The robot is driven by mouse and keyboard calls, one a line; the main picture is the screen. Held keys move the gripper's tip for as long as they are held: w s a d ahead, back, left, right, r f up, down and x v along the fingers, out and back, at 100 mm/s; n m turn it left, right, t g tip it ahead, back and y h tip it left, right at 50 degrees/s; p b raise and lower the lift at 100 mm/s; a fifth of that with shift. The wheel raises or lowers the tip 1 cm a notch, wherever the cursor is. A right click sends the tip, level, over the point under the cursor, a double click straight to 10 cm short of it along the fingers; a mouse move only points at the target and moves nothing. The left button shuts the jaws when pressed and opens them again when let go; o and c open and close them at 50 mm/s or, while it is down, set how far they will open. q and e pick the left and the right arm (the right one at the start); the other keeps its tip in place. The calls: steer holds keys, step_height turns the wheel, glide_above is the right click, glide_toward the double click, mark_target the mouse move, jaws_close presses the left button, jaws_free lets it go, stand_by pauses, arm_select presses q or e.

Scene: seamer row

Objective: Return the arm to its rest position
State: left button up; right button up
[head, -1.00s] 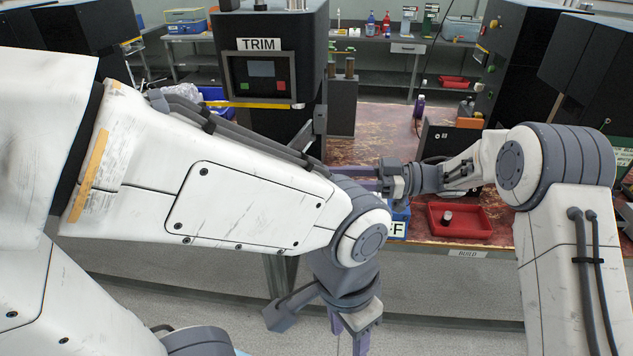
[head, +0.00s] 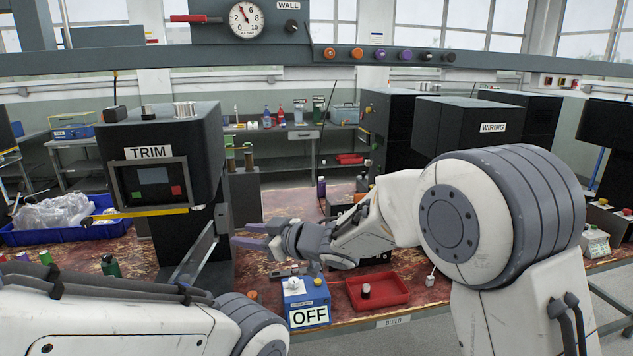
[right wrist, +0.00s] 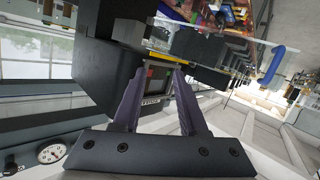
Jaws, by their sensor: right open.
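My right arm (head: 385,215) reaches in from the right in the head view, over the workbench.
A blue box marked OFF (head: 306,295) and a red tray (head: 385,302) stand on the bench (head: 425,292) below my right gripper. A blue bin (head: 30,236) with clear bags sits at left. The WIRING machine (head: 470,140) stands behind my right arm.

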steer(key=s+d+f+m+h, duration=0.3)
steer(key=s+d+h, duration=0.1)
steer(key=s+d, duration=0.2)
steer(key=s+d+f+m+h, duration=0.3)
steer(key=s+d+h, duration=0.2)
steer(key=s+d, duration=0.1)
steer(key=s+d+f+g+h, duration=0.1)
steer(key=s+d+g, duration=0.1)
steer(key=s, duration=0.5)
steer(key=s+d+f+g+h, duration=0.1)
steer(key=s+d+f+g, duration=0.1)
steer(key=s, duration=0.6)
steer(key=s+d+f+g, duration=0.2)
steer(key=s+d+g, duration=0.2)
steer(key=s, duration=0.4)
steer(key=shift+m+h, duration=0.3)
steer(key=shift+h, duration=0.1)
steer(key=shift+w+a, duration=0.1)
steer(key=shift+a, duration=0.1)
